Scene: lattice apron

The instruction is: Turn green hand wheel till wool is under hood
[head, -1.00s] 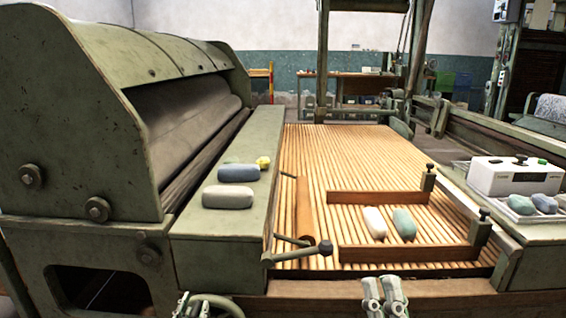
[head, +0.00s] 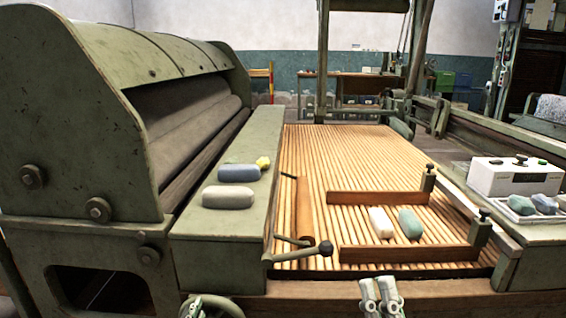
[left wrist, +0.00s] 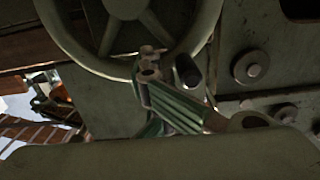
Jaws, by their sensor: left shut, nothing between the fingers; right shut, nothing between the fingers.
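The green hand wheel (head: 218,303) shows at the bottom of the head view, cut off by the edge. In the left wrist view its rim and spokes (left wrist: 70,40) fill the top, with a dark knob (left wrist: 187,70) by the rim. My left gripper (left wrist: 150,62) is shut and empty at the lower rim, left of the knob; I cannot tell if it touches. My right gripper (head: 379,290) is shut and empty before the front beam. White wool (head: 381,222) and teal wool (head: 410,223) lie on the slatted lattice (head: 345,160). The green hood (head: 135,50) stands left, over dark rollers.
Blue (head: 238,173), pale (head: 228,197) and yellow (head: 263,162) pieces lie on the green ledge (head: 210,222). Wooden bars (head: 405,254) flank the wool. A black-knobbed lever (head: 325,248) sticks out at the lattice's near left. A white box (head: 505,178) stands right.

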